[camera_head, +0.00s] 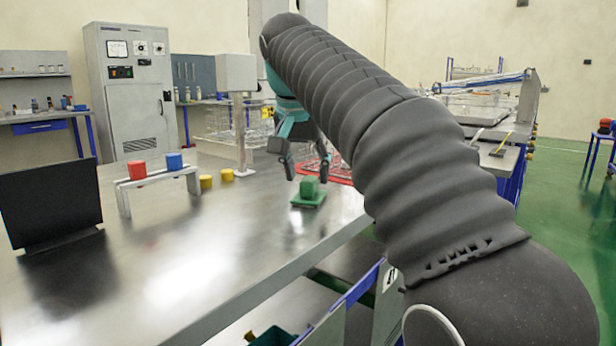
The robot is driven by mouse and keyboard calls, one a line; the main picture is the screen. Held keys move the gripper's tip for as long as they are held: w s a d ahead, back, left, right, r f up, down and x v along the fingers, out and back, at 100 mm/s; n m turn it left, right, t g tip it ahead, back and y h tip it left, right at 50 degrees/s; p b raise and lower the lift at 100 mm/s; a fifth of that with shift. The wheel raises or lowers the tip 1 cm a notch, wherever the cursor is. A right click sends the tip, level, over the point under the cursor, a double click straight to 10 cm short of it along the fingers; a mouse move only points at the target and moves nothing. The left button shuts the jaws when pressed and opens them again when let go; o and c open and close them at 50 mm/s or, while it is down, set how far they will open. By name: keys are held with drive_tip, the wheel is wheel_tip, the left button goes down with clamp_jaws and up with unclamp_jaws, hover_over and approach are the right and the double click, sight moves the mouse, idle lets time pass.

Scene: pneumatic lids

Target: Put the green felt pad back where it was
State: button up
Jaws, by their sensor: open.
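The green felt pad (308,201) lies flat on the metal table (240,245), near its right edge. A small green block (309,186) appears to rest on the pad. My gripper (306,175) points down over the block, with its fingers apart, one to each side of it. I cannot tell whether a finger touches the block.
A white raised rack (157,183) to the left bears a red block (137,169) and a blue block (174,161). Two yellow pieces (206,181) (227,174) lie beside it. A red tray (338,170) lies behind my gripper. A black panel (50,203) stands far left. The table's front is clear.

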drive_tip(key=p+v, duration=0.2)
drive_tip(key=v, duration=0.7)
drive_tip(key=s+d+f+n, duration=0.1)
drive_tip(key=s+d+f, duration=0.25)
drive_tip(key=d, duration=0.35)
drive_tip(key=s+d+f, duration=0.3)
drive_tip(key=s+f, duration=0.3)
drive_tip(key=f, duration=0.4)
drive_tip(key=s+d+f+n, duration=0.1)
drive_tip(key=s+d+f, duration=0.3)
drive_tip(key=s+f, duration=0.3)
drive_tip(key=s+d+f+n+t+y, duration=0.1)
drive_tip(key=s+d+f, duration=0.3)
drive_tip(key=f, duration=0.8)
drive_tip(key=s, duration=0.2)
drive_tip(key=shift+s+f, duration=0.3)
